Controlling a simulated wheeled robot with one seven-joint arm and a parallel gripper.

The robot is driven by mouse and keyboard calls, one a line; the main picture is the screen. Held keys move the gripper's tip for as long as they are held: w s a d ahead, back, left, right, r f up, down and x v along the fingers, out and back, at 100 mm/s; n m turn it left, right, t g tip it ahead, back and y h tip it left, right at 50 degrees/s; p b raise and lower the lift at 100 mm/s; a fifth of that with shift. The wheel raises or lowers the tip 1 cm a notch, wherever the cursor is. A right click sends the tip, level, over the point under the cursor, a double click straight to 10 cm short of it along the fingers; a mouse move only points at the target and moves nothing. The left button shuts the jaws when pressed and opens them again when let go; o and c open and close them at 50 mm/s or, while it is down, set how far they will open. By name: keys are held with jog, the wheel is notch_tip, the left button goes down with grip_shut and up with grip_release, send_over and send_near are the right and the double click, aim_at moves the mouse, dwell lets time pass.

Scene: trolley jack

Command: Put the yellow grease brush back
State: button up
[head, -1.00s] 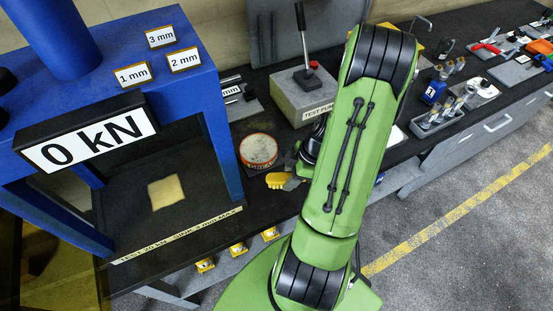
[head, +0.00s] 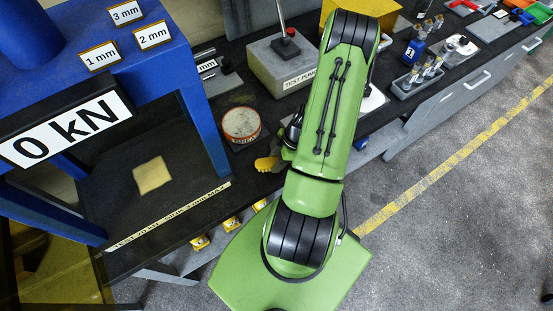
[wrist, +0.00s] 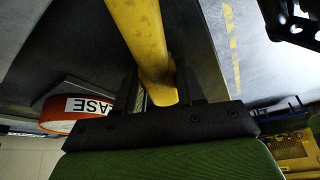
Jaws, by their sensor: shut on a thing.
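The yellow grease brush (head: 265,163) shows as a small yellow end beside my gripper (head: 283,160) in the head view. In the wrist view my gripper (wrist: 160,92) is shut on its yellow shaft (wrist: 143,40), which runs up out of the top of the picture. The brush's far end is out of the wrist view. The grease tin (head: 241,124), with an orange-red and white label, stands on the dark bench just behind and left of the brush. The tin also shows at the left of the wrist view (wrist: 62,112). My arm hides part of the gripper in the head view.
The blue press (head: 195,115) with a 0 kN display (head: 65,130) stands at left. A grey test pump block (head: 285,70) stands behind the tin. A grey tool holder (head: 417,80) is on the bench at right. Open floor (head: 450,200) lies in front.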

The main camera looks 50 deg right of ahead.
jog(key=o, duration=1.1)
jog(key=shift+f, duration=0.1)
